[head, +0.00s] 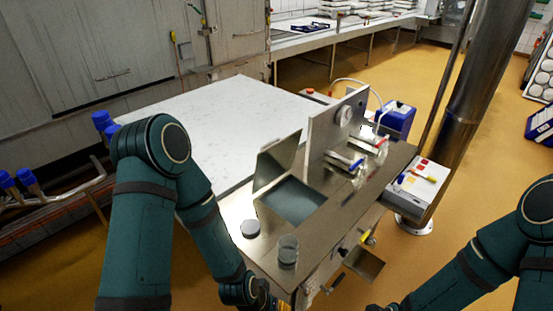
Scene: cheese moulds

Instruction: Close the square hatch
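The square hatch (278,162) is a grey metal lid that stands raised at the back left of its opening. The square opening (292,200) below it is uncovered and dark inside, set in the steel worktop (335,210). My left arm reaches down to the front left of the worktop. Only part of my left gripper (262,298) shows at the bottom edge, in front of the worktop and apart from the hatch; its fingers cannot be made out. My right arm comes in from the right, and its gripper is below the frame.
A glass beaker (288,252) and a round grey-topped puck (250,228) stand on the worktop in front of the opening. An upright panel with a gauge (343,116) rises behind the hatch at right. A white table (215,115) lies behind. A steel column (470,110) stands at right.

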